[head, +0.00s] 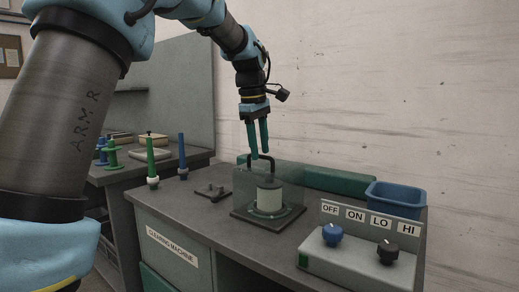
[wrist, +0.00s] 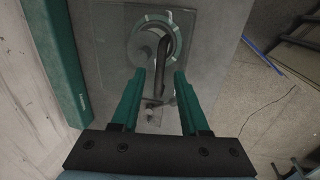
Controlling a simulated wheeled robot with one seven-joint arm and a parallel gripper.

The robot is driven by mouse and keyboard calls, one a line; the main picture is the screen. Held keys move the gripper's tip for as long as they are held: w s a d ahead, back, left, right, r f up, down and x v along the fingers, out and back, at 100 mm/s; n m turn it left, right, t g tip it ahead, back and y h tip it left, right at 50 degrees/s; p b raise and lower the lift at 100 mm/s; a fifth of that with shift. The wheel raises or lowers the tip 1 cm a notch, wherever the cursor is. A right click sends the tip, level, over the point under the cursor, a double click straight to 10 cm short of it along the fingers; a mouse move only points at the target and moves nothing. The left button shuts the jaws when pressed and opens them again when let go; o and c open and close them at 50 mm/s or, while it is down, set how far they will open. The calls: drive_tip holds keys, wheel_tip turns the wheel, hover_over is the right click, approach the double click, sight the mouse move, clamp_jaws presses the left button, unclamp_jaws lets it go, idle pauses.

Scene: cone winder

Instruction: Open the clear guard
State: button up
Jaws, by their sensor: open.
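The clear guard (head: 286,178) is a transparent box on a dark base on the bench, and it is shut over a pale cone (head: 269,197). A black handle (head: 257,158) stands up from the guard's top. My gripper (head: 259,157) is open, pointing down just above the handle. In the wrist view the handle (wrist: 162,48) lies between and beyond the two green fingers of my gripper (wrist: 160,72). I cannot tell whether a finger touches it. The guard's faint top (wrist: 115,50) shows beneath the fingers.
A control box with a blue knob (head: 332,234) and a black knob (head: 388,251) stands at front right. A blue bin (head: 395,199) is behind it. A green bar (head: 335,181) runs along the wall. Green and blue spindles (head: 151,158) stand to the left.

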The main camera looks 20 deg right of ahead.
drive_tip(key=shift+f, duration=0.1)
drive_tip(key=shift+c, duration=0.3)
clamp_jaws()
idle(1.1)
